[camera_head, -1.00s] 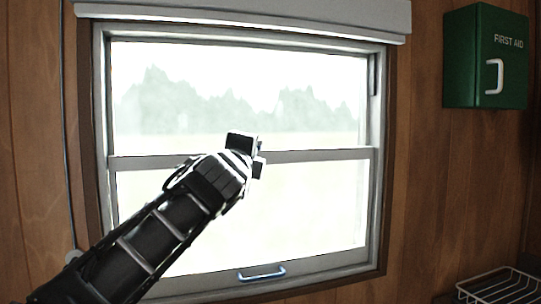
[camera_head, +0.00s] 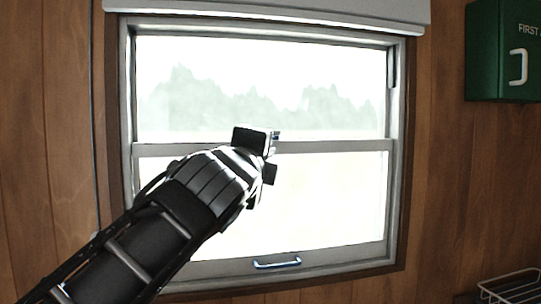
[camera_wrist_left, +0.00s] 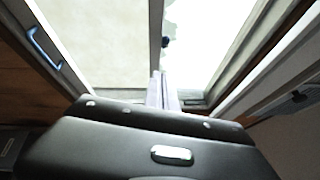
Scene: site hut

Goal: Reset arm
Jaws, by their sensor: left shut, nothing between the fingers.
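My left arm comes in from the lower left in the head view, and its gripper (camera_head: 272,148) is in front of the window at the height of the middle rail. The fingers are mostly hidden behind the wrist there. In the left wrist view the gripper (camera_wrist_left: 161,88) shows as two fingers pressed together, with nothing between them. The window (camera_head: 262,147) has a lower sash with a blue handle (camera_head: 277,263) on its bottom rail; the handle also shows in the left wrist view (camera_wrist_left: 45,48), clear of the fingers. My right gripper is in neither view.
A green first aid box (camera_head: 503,52) hangs on the wood wall right of the window. A wire rack (camera_head: 510,288) stands at the lower right. A pale blind housing (camera_head: 270,14) runs above the window. The wall between window and box is bare.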

